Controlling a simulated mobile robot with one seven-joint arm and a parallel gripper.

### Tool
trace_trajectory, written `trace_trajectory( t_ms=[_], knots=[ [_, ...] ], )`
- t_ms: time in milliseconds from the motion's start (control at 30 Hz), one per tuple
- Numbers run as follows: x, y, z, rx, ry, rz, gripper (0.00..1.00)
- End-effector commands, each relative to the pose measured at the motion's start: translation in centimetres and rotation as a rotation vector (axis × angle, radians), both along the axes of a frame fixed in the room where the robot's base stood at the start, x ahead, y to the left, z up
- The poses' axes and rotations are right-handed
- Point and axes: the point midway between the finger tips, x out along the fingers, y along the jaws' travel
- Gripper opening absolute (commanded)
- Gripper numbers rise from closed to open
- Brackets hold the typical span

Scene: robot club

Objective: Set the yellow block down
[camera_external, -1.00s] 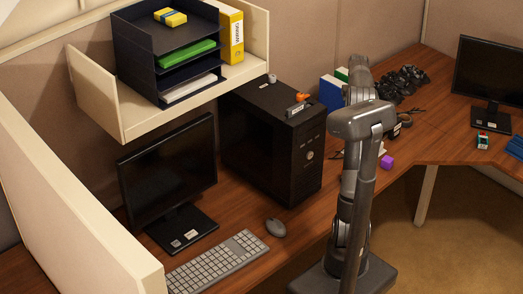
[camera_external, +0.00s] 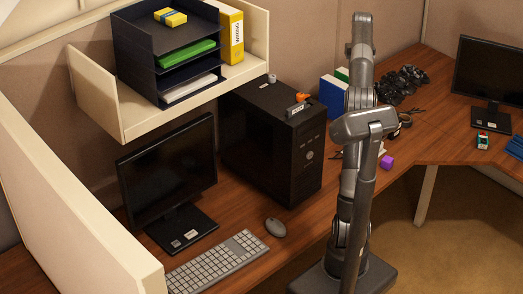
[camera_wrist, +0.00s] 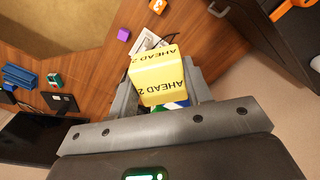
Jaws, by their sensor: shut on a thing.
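The yellow block (camera_wrist: 158,72), with black lettering on its faces, sits between the two fingers of my gripper (camera_wrist: 160,88) in the wrist view. The gripper is shut on it and holds it up above the wooden desk (camera_wrist: 92,68). In the external view the gripper and the held block are hidden behind my own arm.
A purple cube (camera_external: 387,162) lies on the desk right of my arm; it also shows in the wrist view (camera_wrist: 124,34). A black computer tower (camera_external: 272,140), blue binder (camera_external: 332,95) and dark crumpled bags (camera_external: 402,84) stand nearby. Desk near the keyboard (camera_external: 216,262) is partly clear.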

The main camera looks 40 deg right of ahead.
Motion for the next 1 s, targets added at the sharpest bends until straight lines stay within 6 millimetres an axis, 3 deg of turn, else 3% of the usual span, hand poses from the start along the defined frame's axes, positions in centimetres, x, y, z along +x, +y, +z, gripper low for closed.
trace_trajectory(
  t_ms=[267,367,467,700,900,1000],
  knots=[
    [4.2,5.4,0.0,0.003,-0.002,0.16,0.22],
    [6.0,8.3,0.0,0.004,-0.002,0.241,0.22],
    [7.9,12.0,0.1,0.005,-0.004,0.341,0.22],
    [11.8,23.0,0.1,0.006,-0.005,0.629,0.22],
    [12.9,31.4,0.0,0.004,-0.002,0.848,0.22],
    [12.9,34.6,0.0,0.003,-0.002,0.929,0.22]
  ],
)
